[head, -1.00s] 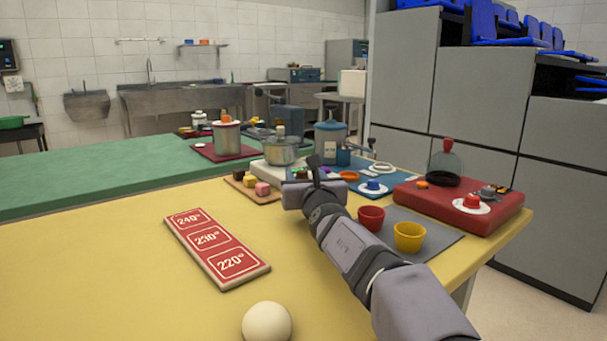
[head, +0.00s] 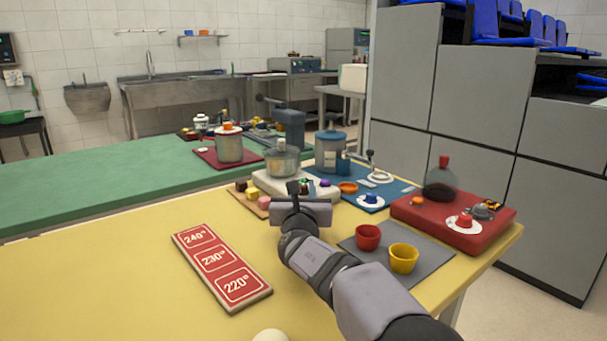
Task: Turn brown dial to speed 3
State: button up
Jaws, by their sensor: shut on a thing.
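A white base (head: 268,184) with a clear-sided bowl (head: 282,160) stands at the far side of the yellow table. A row of small coloured dials is on its front, with a purple one (head: 325,183) at the right. My gripper (head: 293,189) is at the left part of this row, shut on the brown dial. The gripper's dark fingers and grey body hide most of the dial. Its pointer and the speed marks are too small or hidden to read.
A wooden board with coloured cubes (head: 252,194) is just left of my gripper. A red temperature sign (head: 221,266) lies at the front left. Red (head: 367,237) and yellow (head: 403,259) cups stand right of my arm. A red block (head: 452,225) is farther right.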

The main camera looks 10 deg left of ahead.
jog(key=shift+a+r+m+h+p, duration=0.2)
jog(key=shift+m+h+p, duration=0.3)
jog(key=shift+h+p, duration=0.45)
jog(key=shift+a+r+m+h+p, duration=0.15)
jog(key=shift+m+h+p, duration=0.45)
jog(key=shift+p, duration=0.55)
jog(key=shift+s+f+h, duration=0.1)
jog(key=shift+f+h, duration=0.35)
jog(key=shift+f, duration=0.05)
jog(key=o, duration=1)
jog(key=shift+d, duration=0.1)
jog(key=shift+o, duration=0.2)
jog(key=shift+s, duration=0.1)
jog(key=shift+s+a, duration=0.2)
jog(key=shift+s, duration=1.6)
jog(key=shift+s+a, duration=0.15)
jog(key=shift+s, duration=1.65)
jog(key=shift+d+r, duration=0.1)
